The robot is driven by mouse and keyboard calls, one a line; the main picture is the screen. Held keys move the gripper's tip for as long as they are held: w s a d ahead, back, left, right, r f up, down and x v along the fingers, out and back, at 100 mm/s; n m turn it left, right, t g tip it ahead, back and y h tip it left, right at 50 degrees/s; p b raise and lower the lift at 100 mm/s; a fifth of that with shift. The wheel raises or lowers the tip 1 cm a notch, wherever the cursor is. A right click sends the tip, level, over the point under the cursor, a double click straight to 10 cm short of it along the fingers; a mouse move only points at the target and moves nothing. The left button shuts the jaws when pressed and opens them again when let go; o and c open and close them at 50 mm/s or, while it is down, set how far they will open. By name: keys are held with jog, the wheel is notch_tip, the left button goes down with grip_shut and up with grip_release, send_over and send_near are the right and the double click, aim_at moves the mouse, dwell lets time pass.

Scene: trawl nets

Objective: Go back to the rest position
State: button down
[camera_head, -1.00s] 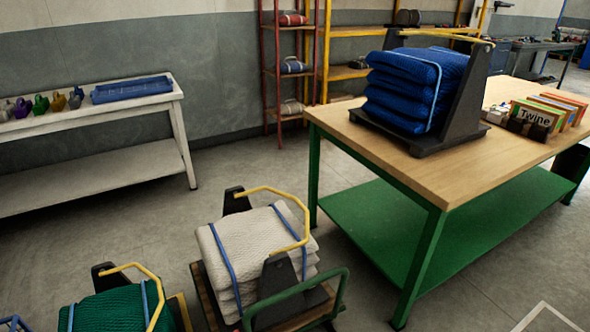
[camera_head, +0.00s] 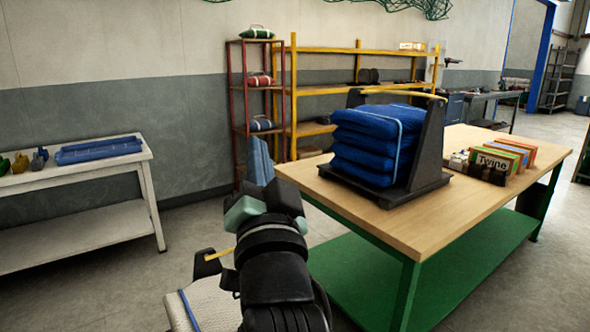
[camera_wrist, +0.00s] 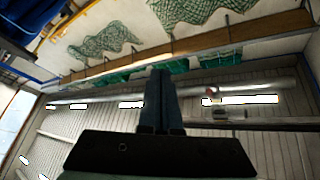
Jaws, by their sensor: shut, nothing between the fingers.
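My gripper (camera_head: 259,160) stands raised in the lower middle of the head view, its fingers together and pointing up, with nothing between them. In the wrist view my gripper (camera_wrist: 160,72) is also shut and empty, against the ceiling and upper wall. It is left of the wooden table (camera_head: 345,207) in the picture and apart from the blue folded net (camera_head: 375,145). My arm hides part of the white folded net (camera_head: 208,304) on the floor cart below.
The blue net sits in a black cradle (camera_head: 432,150) with a yellow bar. Twine boxes (camera_head: 492,160) stand on the table's right. A white bench (camera_head: 90,170) with a blue tray (camera_head: 98,150) is at left. Red and yellow shelves (camera_head: 310,90) stand behind. Green nets (camera_wrist: 105,42) hang high up.

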jog(key=s+d+r+n+t+h+p, duration=0.1)
jog(key=s+d+r+n+t+h, duration=0.15)
jog(key=s+r, duration=0.6)
jog(key=s+d+r+n+t+h+p, duration=0.1)
jog(key=s+d+r+n+t+h, duration=0.15)
jog(key=s+r, duration=0.65)
notch_tip(320, 180, up, 13)
jog(key=p, duration=1.3)
jog(key=shift+s+a+y, duration=0.2)
jog(key=shift+s+y, duration=0.1)
jog(key=shift+y, duration=0.1)
